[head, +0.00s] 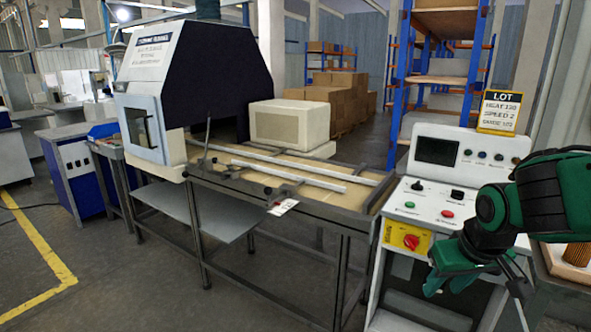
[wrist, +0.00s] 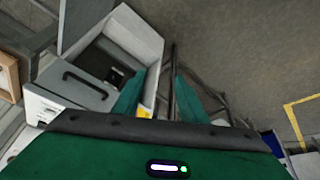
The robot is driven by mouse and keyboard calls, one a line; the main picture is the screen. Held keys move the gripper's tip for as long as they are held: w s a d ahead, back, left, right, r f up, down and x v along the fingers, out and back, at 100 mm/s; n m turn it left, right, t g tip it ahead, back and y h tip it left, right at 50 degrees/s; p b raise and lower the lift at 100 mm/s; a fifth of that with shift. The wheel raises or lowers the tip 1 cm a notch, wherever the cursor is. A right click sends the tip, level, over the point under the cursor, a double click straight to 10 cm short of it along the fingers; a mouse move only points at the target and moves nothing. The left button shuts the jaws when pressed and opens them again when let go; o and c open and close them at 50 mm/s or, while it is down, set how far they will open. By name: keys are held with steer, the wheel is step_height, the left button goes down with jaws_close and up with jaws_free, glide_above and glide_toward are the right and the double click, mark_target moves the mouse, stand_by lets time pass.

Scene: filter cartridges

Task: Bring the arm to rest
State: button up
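My arm reaches in from the right in the head view, green and black, bent over the control console (head: 455,165). My gripper (head: 448,284) hangs low in front of the console, near its yellow panel with a red rotary switch (head: 410,240). In the wrist view my gripper (wrist: 160,85) shows two green fingers spread apart, with nothing between them. The fingers point down toward the floor and the side of a grey and white cabinet (wrist: 90,75).
A conveyor table (head: 300,187) with metal rails runs left from the console to a hooded machine (head: 190,75). A cream box (head: 290,122) stands behind the rails. A sign marked LOT (head: 499,112) tops the console. A pleated cartridge (head: 579,254) is partly visible at far right.

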steer(key=s+d+m+g, duration=0.2)
steer(key=s+d, duration=0.3)
steer(key=s, duration=0.4)
steer(key=s+d+m+g, duration=0.2)
steer(key=s+d+m, duration=0.2)
steer(key=s, duration=0.5)
steer(key=shift+s+d+f+m+g+y, duration=0.15)
steer(key=shift+s+d+m+g+y, duration=0.2)
steer(key=shift+d, duration=0.25)
steer(key=shift+c, duration=0.9)
